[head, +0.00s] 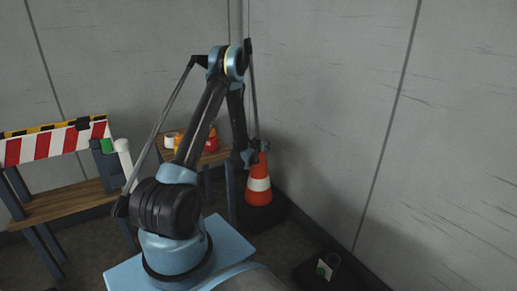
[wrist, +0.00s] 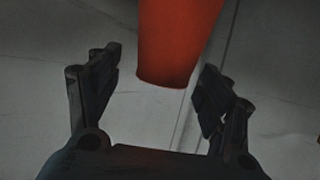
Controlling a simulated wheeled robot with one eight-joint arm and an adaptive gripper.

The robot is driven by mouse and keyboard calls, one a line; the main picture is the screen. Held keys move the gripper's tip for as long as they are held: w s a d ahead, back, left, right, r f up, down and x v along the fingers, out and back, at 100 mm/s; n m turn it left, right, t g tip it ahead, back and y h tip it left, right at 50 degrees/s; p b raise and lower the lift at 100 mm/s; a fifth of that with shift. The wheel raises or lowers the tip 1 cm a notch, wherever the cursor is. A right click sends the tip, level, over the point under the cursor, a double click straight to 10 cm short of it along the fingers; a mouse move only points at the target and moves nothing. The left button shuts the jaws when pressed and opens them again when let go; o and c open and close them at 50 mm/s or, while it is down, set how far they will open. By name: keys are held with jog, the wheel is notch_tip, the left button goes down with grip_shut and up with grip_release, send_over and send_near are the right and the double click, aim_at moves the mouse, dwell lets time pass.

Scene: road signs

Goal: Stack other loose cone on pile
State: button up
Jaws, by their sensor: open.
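An orange cone (head: 259,184) with a white band stands upright in the corner on a dark base in the head view. I cannot tell whether it is a single cone or several nested. My gripper (head: 256,150) is at the cone's top, with my arm reaching over from the left. In the wrist view the orange cone's narrow end (wrist: 168,60) lies between the two spread fingers of my gripper (wrist: 162,64). Gaps show on both sides, so the fingers do not appear to touch it. No other cone is clearly visible.
A wooden bench (head: 65,203) with a red-and-white striped barrier (head: 55,143) stands at left. Behind my arm, a small table (head: 165,152) holds orange, red and white items. Grey walls enclose the corner closely. A dark low box (head: 312,277) with green and white items sits at lower right.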

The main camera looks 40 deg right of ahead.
notch_tip(320, 180, up, 9)
jog(key=shift+r, duration=0.1)
dwell(0.4)
dwell(0.5)
